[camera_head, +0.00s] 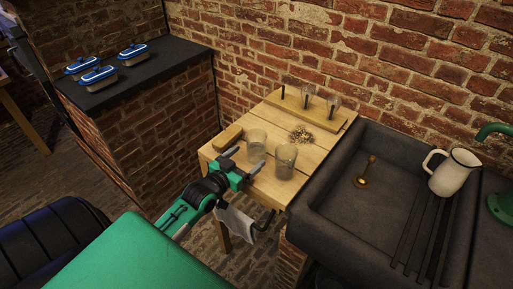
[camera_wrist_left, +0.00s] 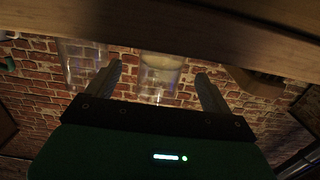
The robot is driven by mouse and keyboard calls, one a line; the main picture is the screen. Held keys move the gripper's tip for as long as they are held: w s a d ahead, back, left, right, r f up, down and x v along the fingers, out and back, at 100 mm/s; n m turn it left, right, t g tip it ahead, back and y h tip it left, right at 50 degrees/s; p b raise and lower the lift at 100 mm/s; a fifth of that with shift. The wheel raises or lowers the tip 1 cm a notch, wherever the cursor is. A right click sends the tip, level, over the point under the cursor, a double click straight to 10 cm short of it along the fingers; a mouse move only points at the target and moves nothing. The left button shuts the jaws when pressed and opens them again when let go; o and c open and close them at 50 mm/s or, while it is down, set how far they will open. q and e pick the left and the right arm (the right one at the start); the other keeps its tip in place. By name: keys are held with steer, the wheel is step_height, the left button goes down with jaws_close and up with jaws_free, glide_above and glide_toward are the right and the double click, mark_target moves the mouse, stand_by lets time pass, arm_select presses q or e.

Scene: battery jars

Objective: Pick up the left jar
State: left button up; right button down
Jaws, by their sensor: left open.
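The left jar (camera_head: 256,141) is clear glass and stands upright on the wooden table (camera_head: 210,152). A second glass jar (camera_head: 286,161) stands to its right, nearer the sink. My left gripper (camera_head: 244,160) is open at the table's front edge, its fingers pointing toward the left jar. In the left wrist view, which looks upside down, the left jar (camera_wrist_left: 160,78) shows between the two open fingers (camera_wrist_left: 159,72), and the right jar (camera_wrist_left: 82,60) is outside them at the left. I cannot tell how far the fingers reach around the jar. My right gripper is out of view.
A wooden block (camera_head: 227,137) lies left of the left jar. A small brown pile (camera_head: 301,134) and a wooden rack with pegs (camera_head: 308,110) are behind. A dark sink (camera_head: 350,210) with a white jug (camera_head: 454,172) is at right. A cloth (camera_head: 236,223) hangs at the front.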

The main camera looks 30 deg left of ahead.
mark_target(250, 154)
arm_select(q)
steer(key=shift+w+d+f+p, duration=0.15)
steer(key=shift+w+p, duration=0.15)
steer(key=shift+w, duration=0.9)
steer(key=shift+w+a+f+p, duration=0.1)
steer(key=shift+w+p, duration=0.15)
steer(key=shift+w, duration=0.9)
steer(key=shift+w+d+f, duration=0.1)
steer(key=shift+w, duration=0.55)
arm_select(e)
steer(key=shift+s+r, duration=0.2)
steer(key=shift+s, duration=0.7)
arm_select(q)
steer(key=c, duration=1)
steer(key=shift+c, duration=1.2)
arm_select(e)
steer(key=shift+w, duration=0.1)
arm_select(q)
steer(key=shift+r, duration=0.2)
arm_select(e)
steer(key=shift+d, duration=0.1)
